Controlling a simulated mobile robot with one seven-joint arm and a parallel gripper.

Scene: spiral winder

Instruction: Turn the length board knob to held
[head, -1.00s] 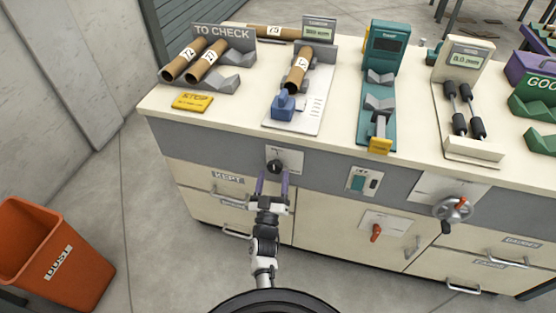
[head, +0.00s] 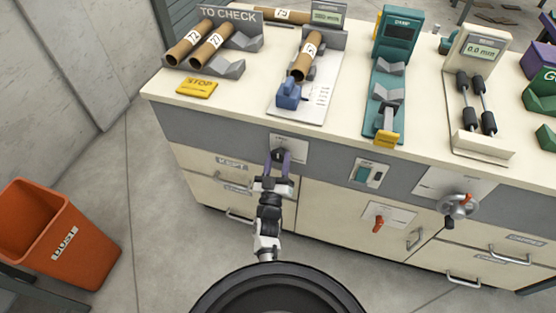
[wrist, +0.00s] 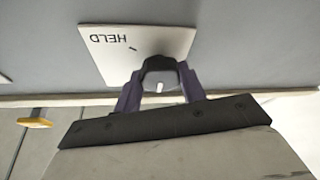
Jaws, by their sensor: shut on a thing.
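The knob (head: 279,155) is small and dark, on a white plate (head: 296,145) in the grey front band of the bench, below the length board (head: 322,99). My gripper (head: 278,158) has its purple fingers on either side of the knob, shut on it. In the wrist view the knob (wrist: 161,72) sits between the fingers (wrist: 160,89). Its white mark points toward my gripper's palm. The plate in the wrist view (wrist: 115,65) reads HELD, upside down, beside a short dark tick. Other marks on the plate are hidden or unclear.
A teal switch (head: 367,174), a red handle (head: 378,224) and a crank wheel (head: 458,206) are on the bench front to the right. Drawer handles stick out below. An orange dust bin (head: 60,235) stands at the left. Floor between bin and bench is clear.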

